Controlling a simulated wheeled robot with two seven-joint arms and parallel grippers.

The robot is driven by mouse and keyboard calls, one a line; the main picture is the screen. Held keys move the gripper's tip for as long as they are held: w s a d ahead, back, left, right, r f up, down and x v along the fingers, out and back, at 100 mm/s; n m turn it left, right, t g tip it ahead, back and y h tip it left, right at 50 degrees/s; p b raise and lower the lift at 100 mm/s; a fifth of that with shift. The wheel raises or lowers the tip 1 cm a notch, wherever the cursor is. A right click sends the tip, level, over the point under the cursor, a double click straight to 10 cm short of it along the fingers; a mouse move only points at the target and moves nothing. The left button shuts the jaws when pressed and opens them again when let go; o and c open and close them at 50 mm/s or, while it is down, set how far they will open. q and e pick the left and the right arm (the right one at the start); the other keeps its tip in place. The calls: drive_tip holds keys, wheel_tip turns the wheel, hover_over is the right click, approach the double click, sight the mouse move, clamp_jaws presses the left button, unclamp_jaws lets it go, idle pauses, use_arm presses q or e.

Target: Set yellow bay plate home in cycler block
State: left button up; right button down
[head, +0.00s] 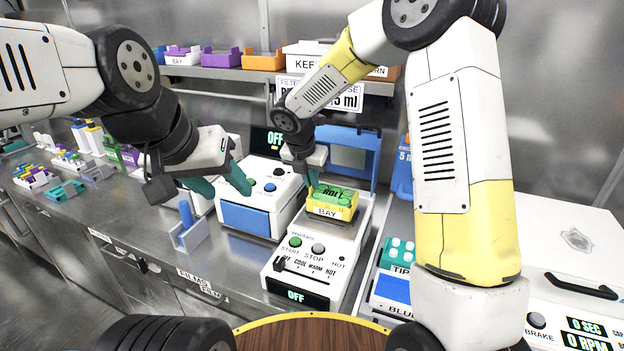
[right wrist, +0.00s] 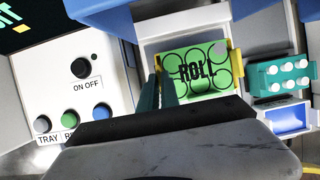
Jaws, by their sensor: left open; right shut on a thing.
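The yellow bay plate (head: 345,213) has a green top marked ROLL and a BAY label on its front. It is over the top of the white cycler block (head: 318,262), whose blue lid (head: 362,150) stands open behind it. My right gripper (head: 313,183) is shut on the plate's left edge. In the right wrist view the plate (right wrist: 207,73) lies roughly square with the block; its fingers (right wrist: 160,90) hide part of that edge. I cannot tell whether the plate touches the block's seat. My left gripper (head: 220,184) is open and empty, by the neighbouring white device.
A white device with a blue front (head: 250,218) stands left of the block. A teal tip rack (head: 398,252) is close on the right. A shelf (head: 225,73) with coloured trays runs behind.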

drive_tip(key=shift+f, duration=0.95)
drive_tip(key=c, duration=1.6)
unclamp_jaws()
drive_tip(key=shift+f, duration=0.1)
